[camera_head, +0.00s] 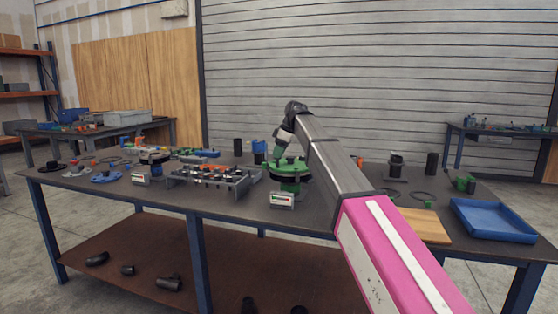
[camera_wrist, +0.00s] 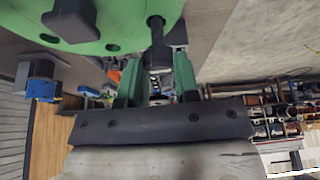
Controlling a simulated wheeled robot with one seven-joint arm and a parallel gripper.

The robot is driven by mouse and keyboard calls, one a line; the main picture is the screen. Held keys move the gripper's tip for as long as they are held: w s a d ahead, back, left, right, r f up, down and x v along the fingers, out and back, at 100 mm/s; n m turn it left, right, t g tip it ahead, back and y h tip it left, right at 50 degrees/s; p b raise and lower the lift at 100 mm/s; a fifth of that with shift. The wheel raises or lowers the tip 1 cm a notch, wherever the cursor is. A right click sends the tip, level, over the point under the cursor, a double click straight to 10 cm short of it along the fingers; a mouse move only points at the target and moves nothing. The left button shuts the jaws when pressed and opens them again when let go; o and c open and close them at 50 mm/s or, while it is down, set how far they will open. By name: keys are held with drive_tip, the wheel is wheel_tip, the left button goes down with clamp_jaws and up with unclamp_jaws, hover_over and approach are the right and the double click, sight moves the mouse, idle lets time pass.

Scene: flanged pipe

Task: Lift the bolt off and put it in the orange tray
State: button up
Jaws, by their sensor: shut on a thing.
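The green flange (camera_head: 289,165) stands on the workbench near its middle in the head view. Its round green face with dark holes (camera_wrist: 115,44) fills the upper left of the wrist view. A dark bolt (camera_wrist: 157,56) shows at the flange's rim, its thick end between the green fingers of my gripper (camera_wrist: 157,77). My gripper is shut on it. The bolt's thin end overlaps the flange; I cannot tell whether it is still in a hole. In the head view my arm hides most of the gripper. I cannot make out an orange tray.
A blue tray (camera_head: 492,220) lies at the bench's right end, beside a wooden board (camera_head: 424,226). A grey rack of small parts (camera_head: 210,178) stands left of the flange. A small labelled box (camera_head: 282,200) sits in front of it. Black cylinders stand behind.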

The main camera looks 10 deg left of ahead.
drive_tip(key=s+a+r, duration=0.7)
drive_tip(key=s+a, duration=0.1)
drive_tip(key=shift+a+r, duration=0.2)
drive_tip(key=shift+r, duration=0.15)
wheel_tip(320, 180, up, 5)
drive_tip(key=shift+f, duration=0.15)
idle(0.9)
drive_tip(key=shift+s, duration=0.15)
